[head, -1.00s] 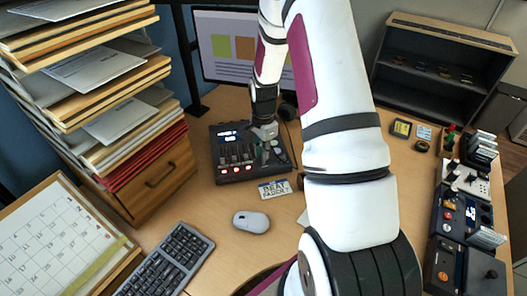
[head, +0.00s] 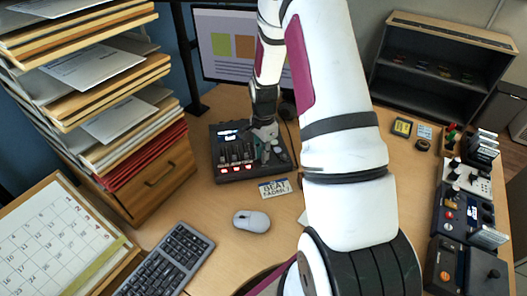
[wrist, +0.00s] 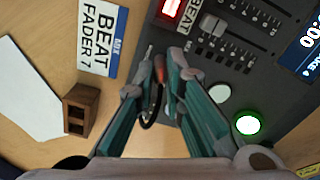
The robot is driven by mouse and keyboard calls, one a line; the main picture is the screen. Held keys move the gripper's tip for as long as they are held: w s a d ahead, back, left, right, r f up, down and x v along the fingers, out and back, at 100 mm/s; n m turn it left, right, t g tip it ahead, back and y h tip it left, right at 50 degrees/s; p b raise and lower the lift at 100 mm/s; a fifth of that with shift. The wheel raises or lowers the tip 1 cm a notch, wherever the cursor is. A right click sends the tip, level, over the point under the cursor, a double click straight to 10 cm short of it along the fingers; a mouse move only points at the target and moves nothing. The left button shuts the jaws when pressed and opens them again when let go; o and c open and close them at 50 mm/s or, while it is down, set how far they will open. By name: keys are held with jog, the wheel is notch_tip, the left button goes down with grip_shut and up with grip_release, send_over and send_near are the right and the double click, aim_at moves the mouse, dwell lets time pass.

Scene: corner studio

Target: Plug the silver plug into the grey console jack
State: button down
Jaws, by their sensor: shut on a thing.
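The dark grey console (head: 228,160), with faders, lit buttons and a small display, sits on the desk below the monitor. It also shows in the wrist view (wrist: 205,75). My gripper (head: 266,148) is low over the console's right part. In the wrist view its teal fingers (wrist: 160,70) are closed around a small plug with a reddish body (wrist: 158,70). A silver tip appears beside the left fingertip, and a dark cable loops below. The fingers hide part of the plug. I cannot make out the jack, nor whether the plug touches the console.
A "BEAT FADER" card (head: 274,188) lies in front of the console. A mouse (head: 251,221) and keyboard (head: 168,260) are nearer. A brown wooden block (wrist: 80,108) shows in the wrist view. Paper trays (head: 95,110) rise at left; several devices (head: 465,205) line the right.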

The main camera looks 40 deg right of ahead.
jog(key=shift+f, duration=0.2)
jog(key=c, duration=1.6)
grip_release()
jog(key=shift+r, duration=0.1)
notch_tip(320, 180, up, 12)
jog(key=shift+f, duration=0.1)
